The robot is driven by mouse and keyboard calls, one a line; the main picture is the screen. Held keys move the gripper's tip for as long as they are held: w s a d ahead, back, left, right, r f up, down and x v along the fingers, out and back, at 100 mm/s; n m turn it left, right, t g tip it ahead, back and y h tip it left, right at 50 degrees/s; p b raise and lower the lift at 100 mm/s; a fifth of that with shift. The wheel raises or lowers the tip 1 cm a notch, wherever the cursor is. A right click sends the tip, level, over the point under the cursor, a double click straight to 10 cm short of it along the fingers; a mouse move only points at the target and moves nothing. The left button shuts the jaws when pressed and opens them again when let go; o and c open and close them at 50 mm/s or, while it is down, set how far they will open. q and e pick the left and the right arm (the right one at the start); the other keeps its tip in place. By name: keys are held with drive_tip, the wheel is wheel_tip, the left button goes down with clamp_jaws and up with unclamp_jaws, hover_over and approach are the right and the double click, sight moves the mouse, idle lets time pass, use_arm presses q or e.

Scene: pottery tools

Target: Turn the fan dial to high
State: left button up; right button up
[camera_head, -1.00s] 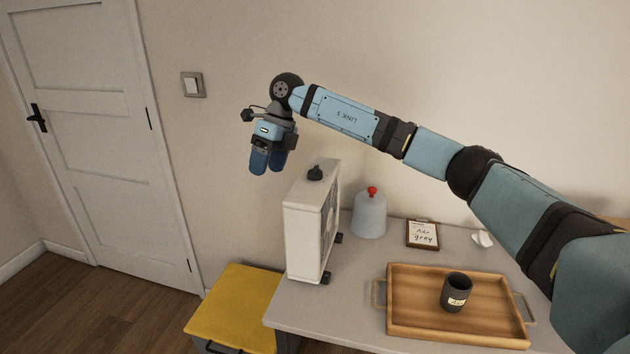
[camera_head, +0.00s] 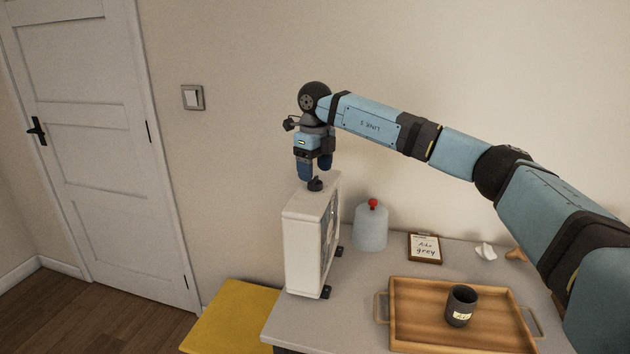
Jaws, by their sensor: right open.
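The fan (camera_head: 303,250) is a white upright box on the left end of the grey table, with its grille facing right. A black dial (camera_head: 315,184) sits on its top. My right gripper (camera_head: 315,174) points down just above the dial, with its blue fingers apart and empty. One finger shows left of the dial and the other to its right, partly behind it. I cannot tell whether they touch the dial. The dial's markings are too small to read. My left gripper is not in view.
A wooden tray (camera_head: 413,338) with a dark labelled cup (camera_head: 460,306) stands on the table (camera_head: 362,289). A clear dome with a red knob (camera_head: 371,226) and a small clipboard sign (camera_head: 424,248) stand behind. A yellow-topped stool (camera_head: 235,318) is at left.

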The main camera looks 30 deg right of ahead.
sight(315, 178)
drive_tip(key=shift+f, duration=1.6)
drive_tip(key=c, duration=0.9)
